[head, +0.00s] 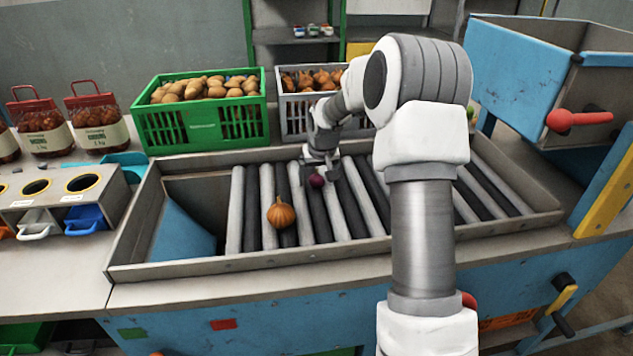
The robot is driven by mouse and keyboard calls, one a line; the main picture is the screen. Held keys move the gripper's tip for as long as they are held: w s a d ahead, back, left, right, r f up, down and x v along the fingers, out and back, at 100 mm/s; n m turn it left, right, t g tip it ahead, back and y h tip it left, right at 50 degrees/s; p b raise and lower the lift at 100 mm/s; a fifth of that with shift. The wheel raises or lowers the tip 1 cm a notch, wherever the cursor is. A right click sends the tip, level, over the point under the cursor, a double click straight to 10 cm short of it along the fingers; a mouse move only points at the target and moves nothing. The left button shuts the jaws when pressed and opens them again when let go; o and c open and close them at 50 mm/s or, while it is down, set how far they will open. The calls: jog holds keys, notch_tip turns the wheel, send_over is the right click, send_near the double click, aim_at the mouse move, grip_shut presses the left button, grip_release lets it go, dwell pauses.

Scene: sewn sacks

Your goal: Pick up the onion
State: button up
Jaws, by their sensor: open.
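A round orange-brown onion (281,214) with a pointed top sits on the grey and dark rollers in the sorting tray. A smaller round dark purple-red thing (317,181), perhaps a red onion, lies on the rollers to its right and farther back. My gripper (321,170) is over the rollers, pointing down, with its open fingers at the purple-red thing. I cannot tell whether they touch it. The orange-brown onion is left of my gripper and clear of it.
The roller tray (300,258) has raised metal rims. Behind it stand a green crate (200,125) of potatoes and a grey crate (292,118) of onions. Netted sacks (98,122) stand at left. A blue hopper (520,75) with a red handle is at right.

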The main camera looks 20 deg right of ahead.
jog(key=shift+c, duration=0.2)
grip_shut()
jog(key=shift+r, duration=0.15)
